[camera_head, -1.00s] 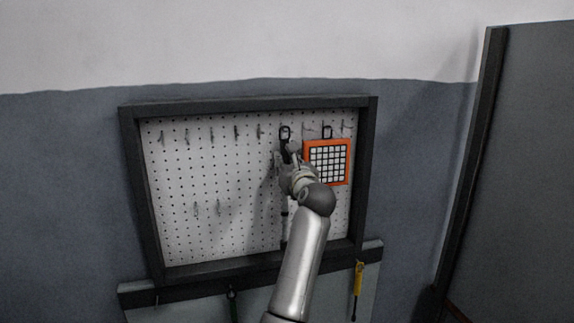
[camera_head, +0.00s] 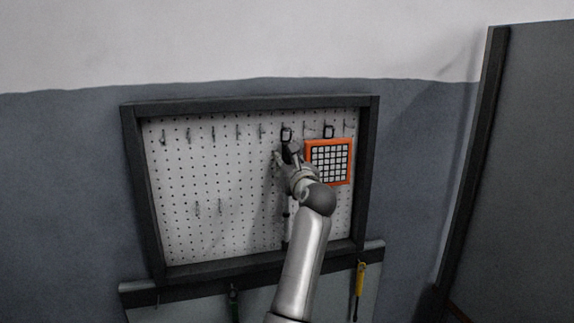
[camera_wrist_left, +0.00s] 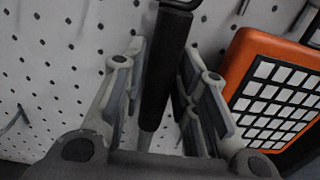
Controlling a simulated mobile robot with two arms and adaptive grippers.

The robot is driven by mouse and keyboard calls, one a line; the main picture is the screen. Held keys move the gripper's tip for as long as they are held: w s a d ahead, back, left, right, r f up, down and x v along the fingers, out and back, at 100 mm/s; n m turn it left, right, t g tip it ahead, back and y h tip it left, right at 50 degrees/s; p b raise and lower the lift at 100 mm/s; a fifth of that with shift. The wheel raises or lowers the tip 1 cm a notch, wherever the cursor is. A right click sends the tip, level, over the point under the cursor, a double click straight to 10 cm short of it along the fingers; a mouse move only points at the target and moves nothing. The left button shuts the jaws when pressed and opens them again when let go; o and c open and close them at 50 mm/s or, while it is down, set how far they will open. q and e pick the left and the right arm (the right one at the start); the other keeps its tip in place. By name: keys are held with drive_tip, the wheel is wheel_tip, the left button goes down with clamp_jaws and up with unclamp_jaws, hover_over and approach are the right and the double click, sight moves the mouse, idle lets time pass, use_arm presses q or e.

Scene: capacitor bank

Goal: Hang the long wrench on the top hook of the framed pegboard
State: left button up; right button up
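The long wrench (camera_wrist_left: 163,75) has a dark handle, and it hangs close to upright in front of the framed pegboard (camera_head: 185,180). Its black top loop (camera_head: 286,134) is at a hook in the top row, left of the orange-framed grid panel. I cannot tell for certain that the loop is around the hook. My left gripper (camera_head: 285,155) is at the upper handle. In the left wrist view its fingers (camera_wrist_left: 162,85) stand on both sides of the handle with narrow gaps, so it looks open. My left arm hides much of the lower wrench.
The orange-framed grid panel (camera_head: 328,162) hangs close to the right of my left gripper from its own black loop (camera_head: 328,131). Several hooks to the left are bare. A yellow-handled tool (camera_head: 360,279) and a green-handled tool (camera_head: 233,303) hang below the frame.

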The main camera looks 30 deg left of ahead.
use_arm(q)
drive_tip(key=shift+o, duration=1.3)
drive_tip(key=shift+f, duration=0.15)
